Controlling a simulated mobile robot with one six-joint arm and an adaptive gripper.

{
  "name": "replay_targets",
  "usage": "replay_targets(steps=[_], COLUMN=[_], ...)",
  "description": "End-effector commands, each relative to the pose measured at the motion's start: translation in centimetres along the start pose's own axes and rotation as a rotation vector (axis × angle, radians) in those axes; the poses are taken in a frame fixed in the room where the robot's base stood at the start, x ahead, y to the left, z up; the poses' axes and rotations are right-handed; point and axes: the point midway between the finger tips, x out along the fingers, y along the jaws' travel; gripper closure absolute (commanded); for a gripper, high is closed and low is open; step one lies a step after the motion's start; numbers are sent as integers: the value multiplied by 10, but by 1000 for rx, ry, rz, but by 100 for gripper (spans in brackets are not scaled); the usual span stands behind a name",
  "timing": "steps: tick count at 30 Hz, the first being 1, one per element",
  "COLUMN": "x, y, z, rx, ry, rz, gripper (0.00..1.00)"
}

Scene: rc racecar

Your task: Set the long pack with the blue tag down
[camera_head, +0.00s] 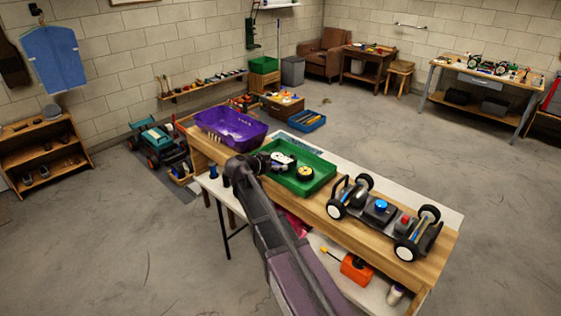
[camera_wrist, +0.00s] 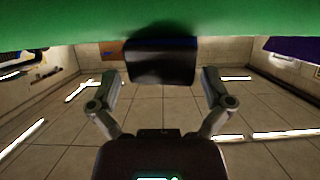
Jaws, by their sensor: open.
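My gripper (camera_wrist: 160,84) is open in the wrist view, one finger to each side. A dark block-shaped pack (camera_wrist: 160,64) with a blue strip along one edge shows between and just beyond the fingertips, with a gap on both sides. It borders the green tray's surface (camera_wrist: 60,25); whether it rests on the tray is unclear. In the head view my gripper (camera_head: 268,162) is at the left end of the green tray (camera_head: 322,181) on the bench. I cannot pick out the pack there; my gripper and arm cover that spot.
A purple bin (camera_head: 231,129) stands at the tray's left. A white-and-black item (camera_head: 283,160) and a yellow-black wheel (camera_head: 305,173) lie in the tray. A car chassis (camera_head: 385,212) is on the bench's right part. An orange container (camera_head: 356,268) sits lower in front.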

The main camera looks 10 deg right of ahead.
Motion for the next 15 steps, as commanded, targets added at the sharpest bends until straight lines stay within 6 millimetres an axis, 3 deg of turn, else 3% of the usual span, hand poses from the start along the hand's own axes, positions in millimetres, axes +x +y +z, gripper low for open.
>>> replay_targets(steps=[15], x=[-81], y=[1], z=[-3], rx=[0], ry=[1], rz=[-1], gripper=[0])
